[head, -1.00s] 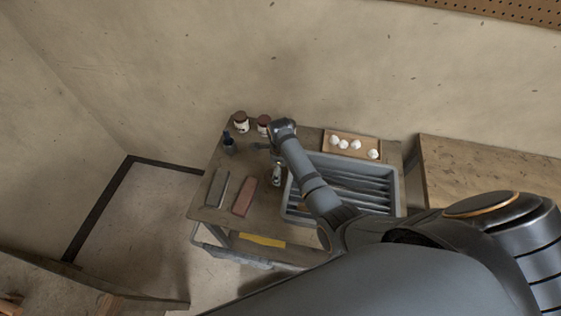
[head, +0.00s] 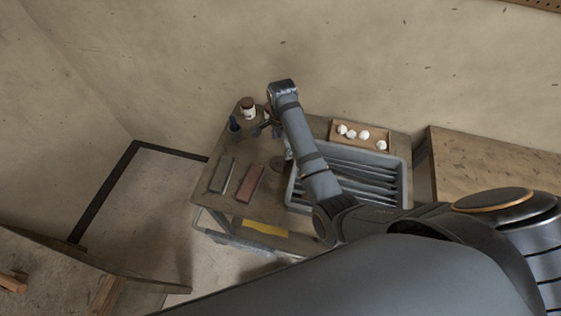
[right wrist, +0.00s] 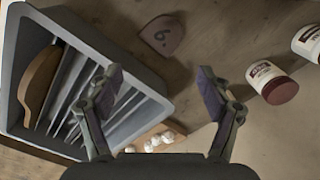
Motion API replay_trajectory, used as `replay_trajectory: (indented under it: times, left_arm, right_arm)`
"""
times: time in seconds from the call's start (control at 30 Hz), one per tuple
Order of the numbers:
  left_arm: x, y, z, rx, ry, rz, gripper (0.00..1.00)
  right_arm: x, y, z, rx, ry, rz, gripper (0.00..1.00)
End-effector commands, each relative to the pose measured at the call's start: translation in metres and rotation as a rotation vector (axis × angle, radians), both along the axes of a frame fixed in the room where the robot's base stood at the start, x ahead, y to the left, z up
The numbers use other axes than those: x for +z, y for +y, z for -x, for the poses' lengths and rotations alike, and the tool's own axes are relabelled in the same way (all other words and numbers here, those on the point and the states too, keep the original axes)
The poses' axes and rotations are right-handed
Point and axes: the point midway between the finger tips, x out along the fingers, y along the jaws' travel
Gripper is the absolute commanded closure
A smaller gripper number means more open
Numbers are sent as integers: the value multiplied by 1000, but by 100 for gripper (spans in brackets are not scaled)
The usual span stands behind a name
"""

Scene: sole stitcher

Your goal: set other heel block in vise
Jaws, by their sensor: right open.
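A brown heel-shaped block marked "6." (right wrist: 163,35) lies flat on the cart top (head: 245,211) beside a slotted grey bin (head: 292,198). In the head view it is a small brown shape (head: 278,163), partly hidden by my right arm. My right gripper (head: 264,130) is open and empty above the back of the cart. In the right wrist view its two fingers (right wrist: 158,85) stand apart with nothing between them, and the block shows beyond them. No vise can be made out. My left gripper is not in view.
A curved brown piece (right wrist: 40,85) sits in the bin. Jars (head: 248,108), a dark blue bottle (head: 234,125), a grey bar (head: 222,174), a reddish bar (head: 250,184) and a tray of white balls (head: 361,133) share the cart. A wooden bench (head: 490,175) stands right.

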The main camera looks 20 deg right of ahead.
Motion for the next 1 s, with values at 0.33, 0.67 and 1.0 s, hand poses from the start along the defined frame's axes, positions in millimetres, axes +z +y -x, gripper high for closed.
replay_trajectory:
  times: [0.33, 0.67, 1.0]
  left_arm:
    - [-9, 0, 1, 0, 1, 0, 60]
    - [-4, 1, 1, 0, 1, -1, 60]
    - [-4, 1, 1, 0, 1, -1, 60]
  right_arm:
    - [-7, 9, -5, 464, 0, -2, 22]
    - [-47, 8, -4, 466, 2, 0, 22]
    - [-74, 8, -4, 465, 3, -1, 22]
